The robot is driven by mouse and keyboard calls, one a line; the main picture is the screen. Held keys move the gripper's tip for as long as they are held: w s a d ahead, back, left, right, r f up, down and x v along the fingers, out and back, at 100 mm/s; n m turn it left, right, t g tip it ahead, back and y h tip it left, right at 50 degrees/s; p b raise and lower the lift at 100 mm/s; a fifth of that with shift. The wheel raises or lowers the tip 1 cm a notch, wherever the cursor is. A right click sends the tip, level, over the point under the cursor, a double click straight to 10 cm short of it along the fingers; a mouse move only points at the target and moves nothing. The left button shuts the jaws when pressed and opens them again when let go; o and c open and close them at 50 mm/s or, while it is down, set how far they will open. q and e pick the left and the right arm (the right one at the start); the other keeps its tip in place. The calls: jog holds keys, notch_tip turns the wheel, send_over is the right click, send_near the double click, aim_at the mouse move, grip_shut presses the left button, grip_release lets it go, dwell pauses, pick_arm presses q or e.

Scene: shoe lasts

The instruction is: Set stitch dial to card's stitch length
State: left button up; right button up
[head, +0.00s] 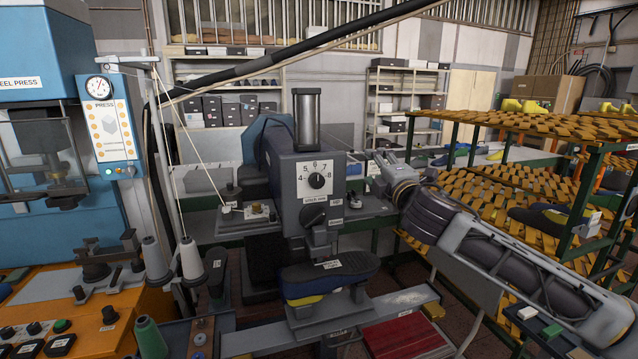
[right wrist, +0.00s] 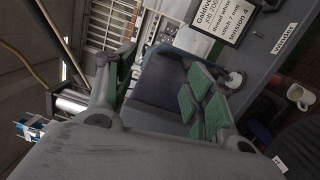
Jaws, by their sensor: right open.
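The stitch dial (head: 316,181) is a black knob on a white plate numbered about 4 to 8, on the front of the grey stitching machine (head: 285,170). Its pointer is too small to read surely. My left gripper is out of view.
A second black knob (head: 313,216) sits below the dial. A shoe on a last (head: 330,275) stands under the machine head. A rack with orange shelves (head: 520,180) is on the right, and a blue press (head: 40,60) on the left. A mug (right wrist: 298,96) shows in the wrist view.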

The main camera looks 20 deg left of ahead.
jog(key=s+a+n+y, duration=0.1)
jog(key=s+a+n, duration=0.35)
jog(key=s, duration=0.65)
jog(key=n+g, duration=0.2)
jog(key=n, duration=0.2)
send_near(318, 183)
jog(key=v, duration=0.4)
jog(key=shift+s+d+f+p, duration=0.2)
jog(key=shift+s+p, duration=0.05)
jog(key=shift+p, duration=0.1)
jog(key=shift+w+a, duration=0.1)
jog(key=shift+r+p+x, duration=0.1)
jog(key=shift+p+x, duration=0.7)
jog(key=shift+x, duration=2.6)
jog(key=shift+r+p+x, duration=0.15)
jog(key=shift+p+x, duration=0.65)
jog(key=shift+x, duration=2.55)
jog(key=shift+c, duration=0.2)
jog(key=c, duration=1)
